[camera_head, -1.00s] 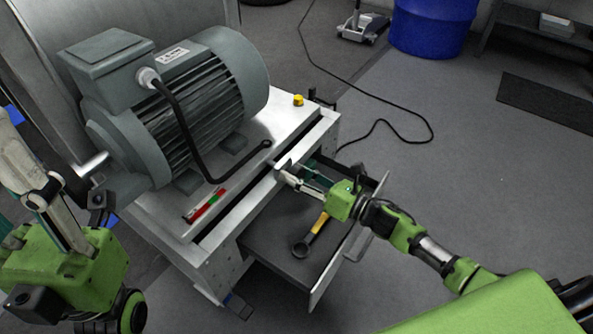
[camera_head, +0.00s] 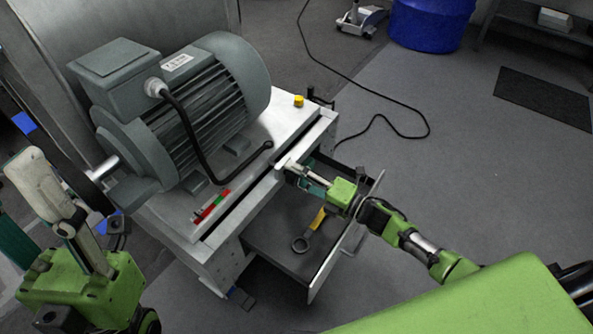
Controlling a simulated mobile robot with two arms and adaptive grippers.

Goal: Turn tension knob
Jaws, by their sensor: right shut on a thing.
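The steel bench (camera_head: 215,240) carries a big grey motor (camera_head: 195,100). My right gripper (camera_head: 291,168) is at the bench's front edge, above the open drawer (camera_head: 275,240). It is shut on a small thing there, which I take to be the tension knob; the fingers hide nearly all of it.
A ring-ended tool (camera_head: 302,243) with a yellow part lies in the drawer. A black cable (camera_head: 350,85) and a blue drum (camera_head: 430,25) are on the floor behind.

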